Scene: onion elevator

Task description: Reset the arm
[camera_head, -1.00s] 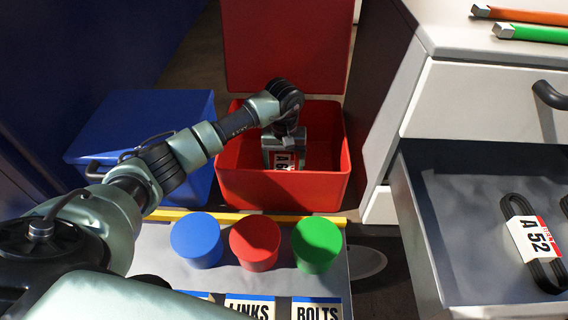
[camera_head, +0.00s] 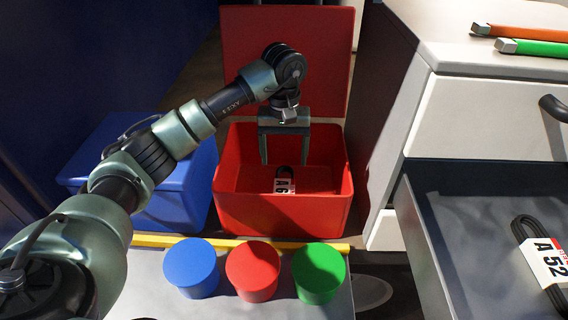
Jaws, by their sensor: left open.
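My left arm comes in from the left, and my left gripper (camera_head: 284,160) hangs over the open red box (camera_head: 283,217). Its two fingers point down, spread apart, with nothing between them. A black looped item with a white and red label (camera_head: 284,183) lies on the floor of the red box, below and apart from the fingers. The label is partly readable as "A 6". My right gripper does not show.
A closed blue box (camera_head: 178,192) stands left of the red box. Blue (camera_head: 191,268), red (camera_head: 252,271) and green (camera_head: 318,273) round pieces stand in front. Orange (camera_head: 520,33) and green (camera_head: 530,49) bars lie on the cabinet top.

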